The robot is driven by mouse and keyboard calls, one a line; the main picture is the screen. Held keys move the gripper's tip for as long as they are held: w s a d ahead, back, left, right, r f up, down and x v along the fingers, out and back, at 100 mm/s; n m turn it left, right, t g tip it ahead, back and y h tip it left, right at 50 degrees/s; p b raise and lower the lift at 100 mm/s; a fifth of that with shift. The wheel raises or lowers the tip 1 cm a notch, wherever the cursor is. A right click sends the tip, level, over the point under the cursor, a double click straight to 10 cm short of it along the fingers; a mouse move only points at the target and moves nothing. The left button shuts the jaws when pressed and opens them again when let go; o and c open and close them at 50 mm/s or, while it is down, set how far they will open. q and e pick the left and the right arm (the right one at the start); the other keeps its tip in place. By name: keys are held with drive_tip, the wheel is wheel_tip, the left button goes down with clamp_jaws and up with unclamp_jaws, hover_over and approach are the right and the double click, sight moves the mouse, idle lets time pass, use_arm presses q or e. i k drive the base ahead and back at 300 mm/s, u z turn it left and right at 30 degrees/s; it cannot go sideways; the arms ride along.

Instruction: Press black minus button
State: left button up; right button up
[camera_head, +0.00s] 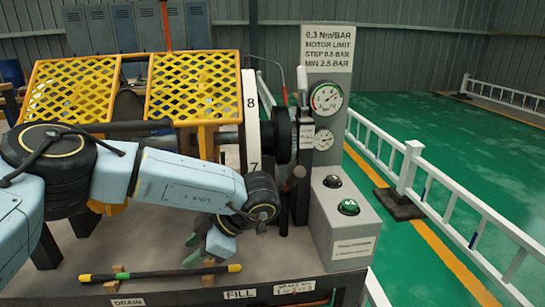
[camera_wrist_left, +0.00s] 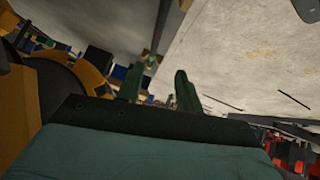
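The black button (camera_head: 332,181) sits on the sloped top of a grey control box (camera_head: 340,228), behind a green button (camera_head: 348,207). Any minus mark is too small to read. My left arm comes in from the left, and its gripper (camera_head: 194,250) hangs low over the bench, left of the box and apart from it. In the wrist view the two green fingers of the left gripper (camera_wrist_left: 160,92) stand apart with nothing between them. The buttons cannot be made out in the wrist view. My right gripper is in neither view.
A panel with two gauges (camera_head: 325,98) rises behind the box. A dark lever (camera_head: 294,178) stands just left of the box. A rod with yellow ends (camera_head: 160,274) lies along the bench front. Yellow mesh guards (camera_head: 193,85) stand behind my arm. A white railing (camera_head: 440,190) runs at right.

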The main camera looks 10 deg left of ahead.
sight(333, 179)
drive_tip(key=k, duration=0.95)
